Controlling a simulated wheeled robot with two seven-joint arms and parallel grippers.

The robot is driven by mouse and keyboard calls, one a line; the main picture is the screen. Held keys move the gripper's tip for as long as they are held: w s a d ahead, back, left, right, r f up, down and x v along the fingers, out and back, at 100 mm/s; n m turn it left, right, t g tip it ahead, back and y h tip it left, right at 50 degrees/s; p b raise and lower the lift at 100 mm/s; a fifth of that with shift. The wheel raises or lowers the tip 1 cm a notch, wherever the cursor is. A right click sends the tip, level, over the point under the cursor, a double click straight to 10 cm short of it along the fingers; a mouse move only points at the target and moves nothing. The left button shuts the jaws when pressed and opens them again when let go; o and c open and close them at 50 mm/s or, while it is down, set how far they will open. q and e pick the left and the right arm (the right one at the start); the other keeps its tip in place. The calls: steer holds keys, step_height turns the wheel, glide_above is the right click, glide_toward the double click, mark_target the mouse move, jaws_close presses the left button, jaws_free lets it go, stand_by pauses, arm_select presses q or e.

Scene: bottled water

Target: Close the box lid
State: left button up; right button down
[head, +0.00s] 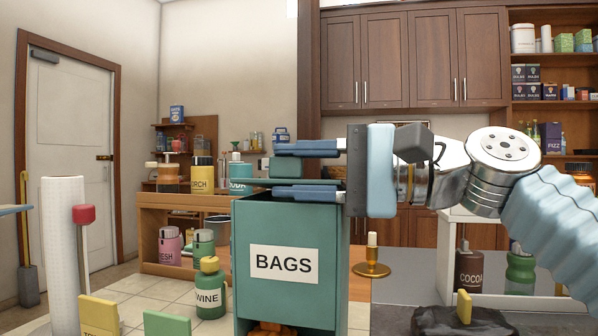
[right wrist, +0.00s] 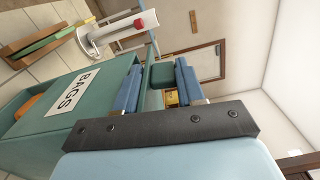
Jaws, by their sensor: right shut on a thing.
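A teal box labelled BAGS (head: 285,225) stands in the lower middle of the head view. It also fills the left of the right wrist view (right wrist: 35,125). Its lid (head: 258,183) shows as a thin teal slab, roughly level, at the top of the box. Whether it touches the rim all round is hard to tell. My right gripper (head: 275,170) comes in from the right above the box, its two blue fingers shut on the lid's teal handle (head: 310,168). The handle also shows between the fingers in the right wrist view (right wrist: 163,75). My left gripper is not in view.
A green WINE jar (head: 208,292) stands left of the box. A white roll (head: 62,255) stands further left. A brass candle holder (head: 371,262) is to the right. Orange things (head: 268,328) show low at the box front. A shelf with jars stands behind.

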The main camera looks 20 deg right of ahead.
steer(key=c, duration=1)
jaws_free()
steer(key=shift+o, duration=0.8)
steer(key=shift+f, duration=0.1)
